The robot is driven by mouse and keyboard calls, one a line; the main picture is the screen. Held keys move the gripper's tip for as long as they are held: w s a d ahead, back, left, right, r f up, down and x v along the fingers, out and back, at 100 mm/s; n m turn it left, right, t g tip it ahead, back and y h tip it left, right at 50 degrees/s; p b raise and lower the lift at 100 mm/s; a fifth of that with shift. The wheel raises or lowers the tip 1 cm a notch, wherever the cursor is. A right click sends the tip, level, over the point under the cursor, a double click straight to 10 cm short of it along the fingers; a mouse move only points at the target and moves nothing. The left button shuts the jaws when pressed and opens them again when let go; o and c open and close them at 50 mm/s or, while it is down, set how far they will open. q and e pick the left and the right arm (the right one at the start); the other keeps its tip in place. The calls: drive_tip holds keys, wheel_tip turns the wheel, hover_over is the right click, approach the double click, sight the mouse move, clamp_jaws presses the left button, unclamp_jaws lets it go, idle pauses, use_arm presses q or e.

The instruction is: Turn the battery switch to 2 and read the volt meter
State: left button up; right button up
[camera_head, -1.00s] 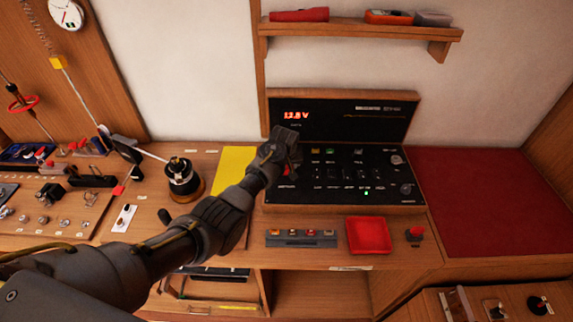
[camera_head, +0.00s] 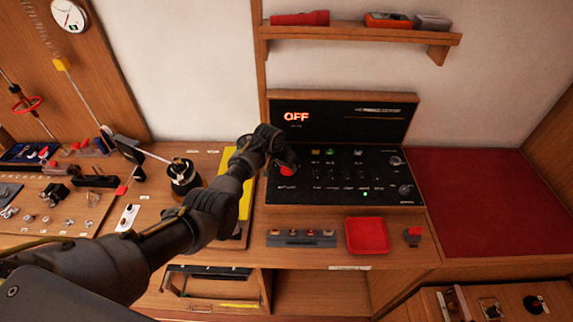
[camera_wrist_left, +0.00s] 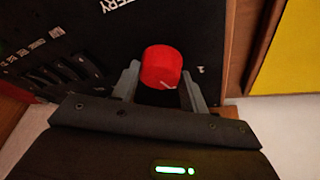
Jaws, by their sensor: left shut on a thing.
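The red battery switch knob (camera_head: 287,170) sits at the left end of the black panel (camera_head: 335,185). In the left wrist view the knob (camera_wrist_left: 161,67) stands between the two grey fingers of my left gripper (camera_wrist_left: 160,85), which is shut on it. A white pointer line on the knob aims toward the lower right, near a printed mark that looks like 1. The word ending in "TERY" is printed by it. The volt meter display (camera_head: 296,116) on the upright panel reads OFF in red. My right gripper is not in view.
A yellow sheet (camera_head: 244,200) lies left of the panel, partly under my left arm. A black winch-like drum (camera_head: 183,178) stands at left. A shelf (camera_head: 360,32) hangs above.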

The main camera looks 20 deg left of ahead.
use_arm(q)
drive_tip(key=shift+m+h+b, duration=0.3)
drive_tip(key=shift+m+b, duration=0.05)
drive_tip(key=shift+m, duration=0.55)
drive_tip(key=shift+w+f+m+g+h+b, duration=0.15)
drive_tip(key=shift+m+g+h+b, duration=0.2)
drive_tip(key=shift+m+b, duration=0.5)
drive_tip(key=m+g+b, duration=0.1)
drive_tip(key=m+b, duration=0.2)
drive_tip(key=b, duration=0.4)
drive_tip(key=m+g+b, duration=0.1)
drive_tip(key=m+b, duration=0.3)
drive_tip(key=b, duration=0.3)
drive_tip(key=m+g+h+b, duration=0.1)
drive_tip(key=m+g+b, duration=0.1)
drive_tip(key=m+b, duration=0.2)
drive_tip(key=shift+w+f+b, duration=0.1)
drive_tip(key=shift+f+b, duration=0.1)
drive_tip(key=shift+b, duration=1.7)
drive_tip(key=shift+r+m+g+b, duration=0.15)
drive_tip(key=shift+m+g+b, duration=0.15)
drive_tip(key=shift+b, duration=0.35)
drive_tip(key=shift+m+b, duration=0.35)
drive_tip(key=shift+b, duration=0.1)
drive_tip(key=shift+r+m+b, duration=0.1)
drive_tip(key=shift+m+b, duration=0.3)
drive_tip(key=shift+b, duration=0.1)
drive_tip(key=shift+g, duration=0.25)
